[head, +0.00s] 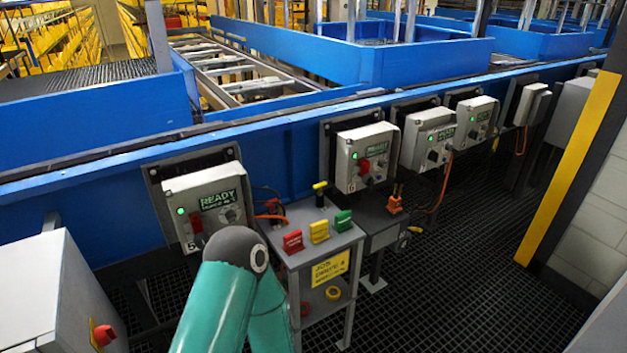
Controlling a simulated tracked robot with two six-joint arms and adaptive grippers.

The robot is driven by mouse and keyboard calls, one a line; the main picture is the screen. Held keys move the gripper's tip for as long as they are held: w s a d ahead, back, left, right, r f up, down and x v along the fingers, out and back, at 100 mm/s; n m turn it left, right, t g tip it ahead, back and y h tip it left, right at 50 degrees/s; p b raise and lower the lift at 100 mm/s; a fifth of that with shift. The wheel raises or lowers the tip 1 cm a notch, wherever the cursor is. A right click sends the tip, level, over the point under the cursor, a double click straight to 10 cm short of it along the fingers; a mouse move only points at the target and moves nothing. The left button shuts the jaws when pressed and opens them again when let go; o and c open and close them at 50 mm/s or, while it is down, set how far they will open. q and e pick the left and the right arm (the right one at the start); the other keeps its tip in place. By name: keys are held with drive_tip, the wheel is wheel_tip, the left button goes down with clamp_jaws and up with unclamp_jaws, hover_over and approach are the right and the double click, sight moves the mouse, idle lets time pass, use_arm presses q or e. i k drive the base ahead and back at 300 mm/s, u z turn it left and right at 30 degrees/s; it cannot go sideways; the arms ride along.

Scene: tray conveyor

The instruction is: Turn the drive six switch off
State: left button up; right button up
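Several grey drive boxes hang along the blue conveyor side. The nearest box (207,207) has what looks like a 5 at its lower left, a lit READY display, a green lamp and a red switch handle (196,223). Farther right are a third box (427,140) and a fourth box (477,122), with dark knobs. My teal arm rises from the bottom; neither gripper shows.
A grey stand (322,246) with red, yellow and green tags and a yellow sign stands between the first two boxes. A cabinet (45,295) with a red knob is at lower left. A yellow-edged post (570,165) rises at right.

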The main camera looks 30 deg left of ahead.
sight(368, 179)
drive_tip(key=u, duration=0.35)
drive_tip(key=i, duration=1)
